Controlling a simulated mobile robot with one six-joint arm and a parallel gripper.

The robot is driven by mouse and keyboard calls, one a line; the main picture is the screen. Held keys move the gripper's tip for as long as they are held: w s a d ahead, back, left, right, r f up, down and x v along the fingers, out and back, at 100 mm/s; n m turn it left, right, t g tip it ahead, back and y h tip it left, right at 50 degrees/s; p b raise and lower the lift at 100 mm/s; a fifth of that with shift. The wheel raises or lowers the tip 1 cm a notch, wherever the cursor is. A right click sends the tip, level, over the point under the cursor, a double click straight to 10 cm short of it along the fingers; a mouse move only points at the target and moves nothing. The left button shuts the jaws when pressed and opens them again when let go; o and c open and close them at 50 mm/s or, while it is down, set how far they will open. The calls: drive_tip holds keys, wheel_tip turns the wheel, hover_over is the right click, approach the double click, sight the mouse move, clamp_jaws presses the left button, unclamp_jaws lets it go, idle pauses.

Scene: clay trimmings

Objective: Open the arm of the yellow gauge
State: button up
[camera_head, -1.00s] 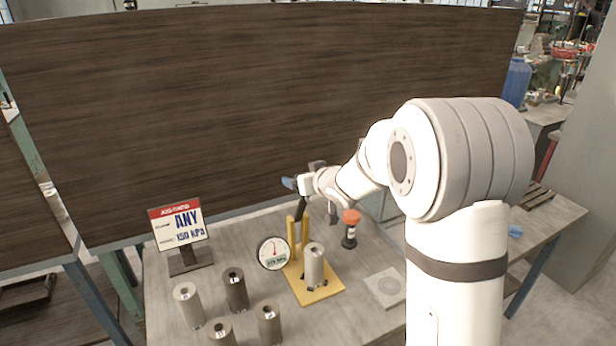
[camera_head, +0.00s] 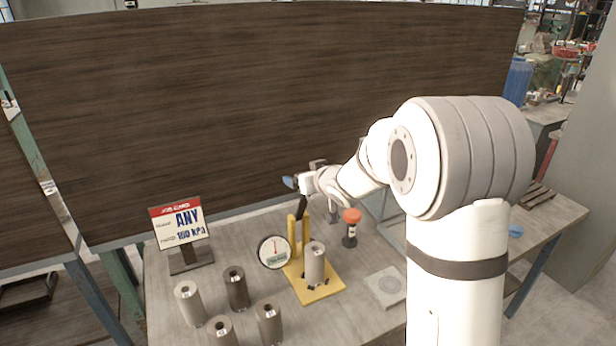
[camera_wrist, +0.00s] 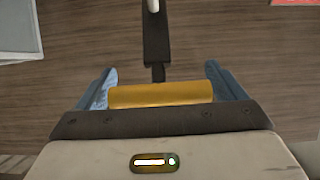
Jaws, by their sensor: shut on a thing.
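The yellow gauge has a yellow frame (camera_head: 305,240), a round white dial (camera_head: 273,252) and a flat yellow base (camera_head: 320,293). A grey cylinder (camera_head: 314,265) stands upright on the base. The gauge's black arm (camera_head: 301,208) rises steeply from the frame to my gripper (camera_head: 291,182). In the wrist view the black arm (camera_wrist: 155,40) runs to a yellow handle (camera_wrist: 160,95) lying crosswise between the blue fingers of my gripper (camera_wrist: 163,85). My gripper is shut on this handle. Its grip is small and partly hidden in the head view.
Several cylinders (camera_head: 236,289) stand at the front left. A job card (camera_head: 180,226) stands behind them. An orange-topped tool (camera_head: 351,228) is right of the gauge, near a grey square plate (camera_head: 386,287). A dark board (camera_head: 250,110) stands behind the table (camera_head: 220,252).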

drive_tip(key=shift+s+a+f, duration=0.1)
drive_tip(key=shift+f, duration=0.3)
drive_tip(key=o, duration=1)
drive_tip(key=shift+o, duration=0.6)
drive_tip(key=shift+w+a, duration=0.15)
drive_tip(key=shift+w, duration=0.2)
drive_tip(key=shift+s+r, duration=0.25)
drive_tip(key=v, duration=0.7)
drive_tip(key=shift+s+d, duration=0.15)
drive_tip(key=shift+d, duration=0.15)
